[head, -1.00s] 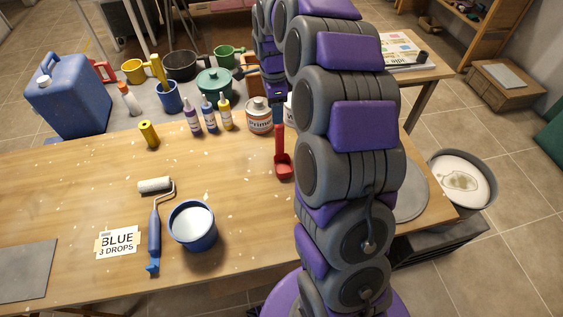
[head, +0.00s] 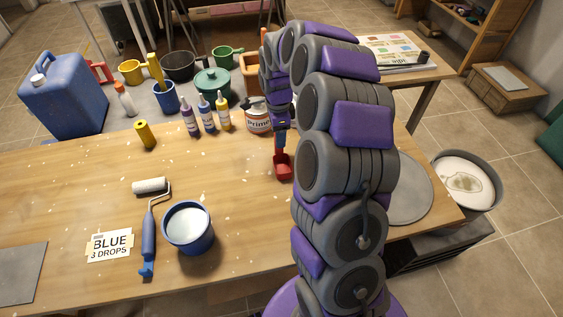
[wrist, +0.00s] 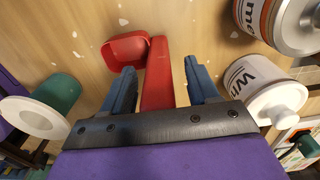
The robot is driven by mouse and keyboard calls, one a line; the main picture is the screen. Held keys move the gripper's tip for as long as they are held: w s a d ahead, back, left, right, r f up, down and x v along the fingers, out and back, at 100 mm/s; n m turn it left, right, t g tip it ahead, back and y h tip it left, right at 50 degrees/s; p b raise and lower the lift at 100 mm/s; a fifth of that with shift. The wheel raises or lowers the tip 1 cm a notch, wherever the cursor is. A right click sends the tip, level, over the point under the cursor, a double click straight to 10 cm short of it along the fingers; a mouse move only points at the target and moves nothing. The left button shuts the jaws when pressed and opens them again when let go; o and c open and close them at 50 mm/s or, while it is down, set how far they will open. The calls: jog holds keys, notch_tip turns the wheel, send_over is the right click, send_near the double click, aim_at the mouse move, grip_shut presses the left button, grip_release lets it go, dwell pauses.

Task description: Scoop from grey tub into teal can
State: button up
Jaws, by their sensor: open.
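A red scoop (head: 283,167) lies on the wooden table, beside my arm. In the wrist view its bowl (wrist: 125,47) and handle (wrist: 157,82) show clearly. My gripper (wrist: 160,68) is open, with one blue finger on each side of the handle; it also shows in the head view (head: 281,128). A grey tub (head: 494,193) stands off the table's right end, with whitish contents and a tan patch. A teal lidded pot (head: 212,87) stands at the back; I cannot tell whether it is the teal can.
A paint can (head: 258,116) and a white can (wrist: 262,92) stand close to my gripper. Several small bottles (head: 207,112) are left of them. A blue pot (head: 188,229), a roller (head: 148,235) and a card (head: 110,245) lie nearer. The table's middle is clear.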

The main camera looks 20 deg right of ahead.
grip_shut()
dwell(0.4)
jog(key=shift+r, duration=0.15)
